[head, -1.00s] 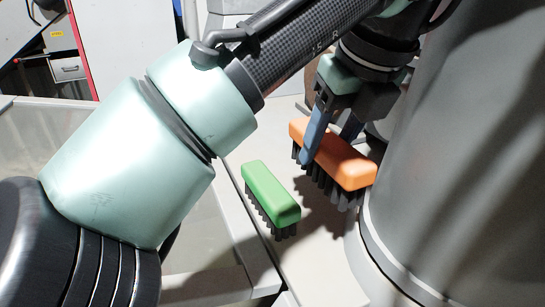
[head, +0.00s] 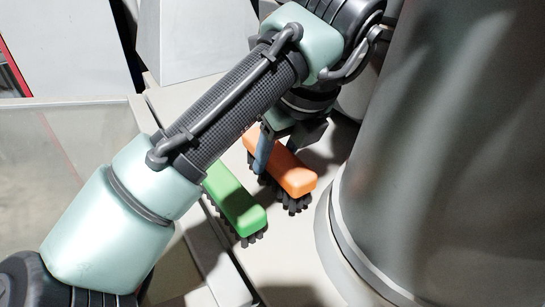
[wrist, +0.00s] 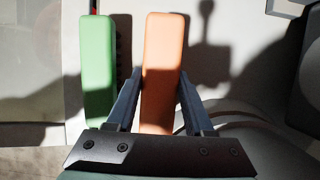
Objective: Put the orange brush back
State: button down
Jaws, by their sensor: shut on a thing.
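The orange brush (head: 290,172) has an orange block back and dark bristles pointing down. My gripper (head: 275,150) is shut on it, with one blue-grey finger showing at its near side in the head view. In the wrist view the orange brush (wrist: 163,60) lies between both fingers of my gripper (wrist: 160,85). The green brush (head: 236,200) rests bristles down on the pale surface, to the left of the orange brush and roughly parallel to it. I cannot tell whether the orange bristles touch the surface. My arm covers part of the green brush's far end.
A large grey cylinder (head: 430,150) stands close on the right, its base flange near the orange brush. A clear-walled bin (head: 70,130) is on the left, beyond the edge of the pale surface (head: 290,250). Some of that surface is free in front of the brushes.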

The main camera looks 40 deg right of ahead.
jog(key=shift+f+p, duration=0.3)
jog(key=shift+f, duration=0.95)
jog(key=shift+f, duration=0.1)
jog(key=shift+c, duration=1.4)
grip_release()
jog(key=b+v, duration=0.3)
jog(key=v, duration=0.9)
jog(key=shift+b, duration=0.4)
